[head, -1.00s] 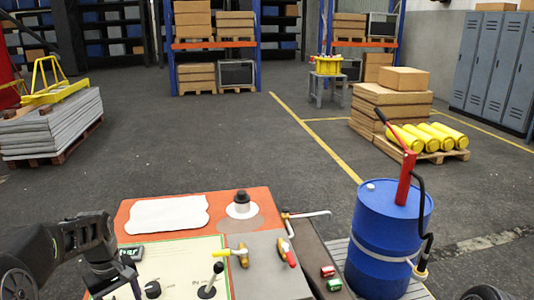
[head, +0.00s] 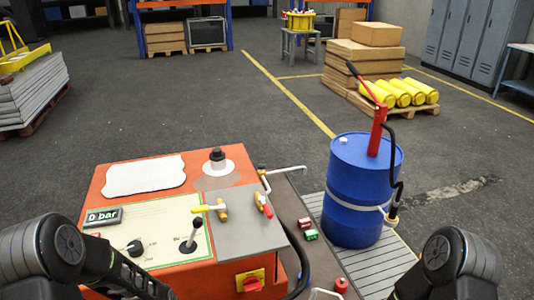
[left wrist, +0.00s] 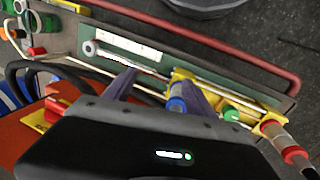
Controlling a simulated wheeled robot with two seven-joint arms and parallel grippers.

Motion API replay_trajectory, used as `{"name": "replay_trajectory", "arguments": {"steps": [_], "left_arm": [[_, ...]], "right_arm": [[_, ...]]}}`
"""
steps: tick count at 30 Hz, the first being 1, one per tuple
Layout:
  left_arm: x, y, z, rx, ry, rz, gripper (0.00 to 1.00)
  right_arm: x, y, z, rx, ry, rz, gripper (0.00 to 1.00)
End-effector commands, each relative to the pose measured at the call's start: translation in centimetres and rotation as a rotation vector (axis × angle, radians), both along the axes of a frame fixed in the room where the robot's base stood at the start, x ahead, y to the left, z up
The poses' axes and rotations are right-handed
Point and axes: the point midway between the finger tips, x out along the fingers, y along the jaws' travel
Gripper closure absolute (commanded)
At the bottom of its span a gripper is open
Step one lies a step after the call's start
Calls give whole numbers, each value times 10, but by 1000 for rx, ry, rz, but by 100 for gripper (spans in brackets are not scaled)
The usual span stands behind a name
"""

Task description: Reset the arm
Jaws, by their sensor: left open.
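My left arm enters the head view at the lower left, in front of the orange control console (head: 88,205), and runs out at the bottom edge. Its gripper is out of that view. In the left wrist view my left gripper (left wrist: 156,82) is open, with its two dark fingers apart. A silver rod (left wrist: 130,62) on a green panel (left wrist: 215,68) lies past the fingertips, with a yellow bracket (left wrist: 182,76) beside the right finger. I cannot tell whether they touch. My right arm shows at the lower right of the head view, its gripper out of frame.
The console carries levers, a red-handled valve (head: 264,203) and a display reading 0 bar (head: 102,216). A blue drum (head: 352,200) with a red hand pump (head: 376,130) stands right of it on slatted boards. The floor beyond is open, with pallets farther back.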

Motion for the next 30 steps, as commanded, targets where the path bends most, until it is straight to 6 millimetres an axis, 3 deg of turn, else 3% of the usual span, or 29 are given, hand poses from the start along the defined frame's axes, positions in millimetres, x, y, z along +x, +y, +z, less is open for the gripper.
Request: {"name": "replay_trajectory", "arguments": {"steps": [1, 4, 7, 10, 14, 30], "left_arm": [[-31, -29, -20, -30, 5, -51, 35], [-78, -72, -41, -75, -23, -136, 35], [-116, -100, -48, -104, -46, -196, 35], [-138, -115, -49, -118, -64, -229, 35], [-146, -120, -49, -123, -75, -243, 35], [-144, -120, -49, -122, -77, -240, 35]], "right_arm": [[0, 0, 0, 0, 0, 0, 64], [0, 0, 0, 0, 0, 0, 64], [0, 0, 0, 0, 0, 0, 64], [0, 0, 0, 0, 0, 0, 64], [0, 0, 0, 0, 0, 0, 64], [0, 0, 0, 0, 0, 0, 64]]}}
